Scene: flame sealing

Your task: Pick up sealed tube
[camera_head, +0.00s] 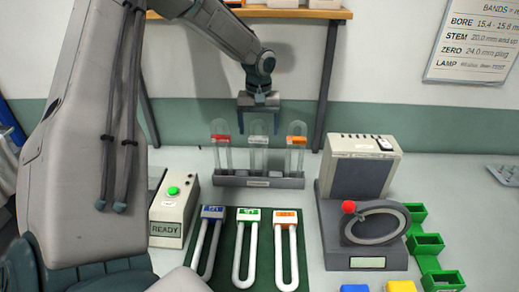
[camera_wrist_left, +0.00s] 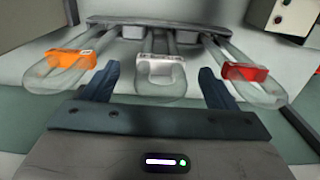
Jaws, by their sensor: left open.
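Three clear, domed tubes stand upright in a grey rack (camera_head: 258,182) at the back. They carry a red band (camera_head: 220,138), a whitish band (camera_head: 258,139) and an orange band (camera_head: 296,139). My left gripper (camera_head: 259,112) is open and pointing down at the top of the middle tube. In the left wrist view my left gripper (camera_wrist_left: 160,82) has one finger on each side of the middle, white-banded tube (camera_wrist_left: 161,68), with gaps between. The orange-banded tube (camera_wrist_left: 66,70) and red-banded tube (camera_wrist_left: 250,75) lie outside the fingers. My right gripper is not in view.
A READY box (camera_head: 174,210) with a green button stands left of the rack. Banded U-shaped pieces lie on a green mat (camera_head: 262,262) in front. A device with a red ball (camera_head: 348,207) and green bins (camera_head: 427,243) stand right. A shelf (camera_head: 290,13) is above.

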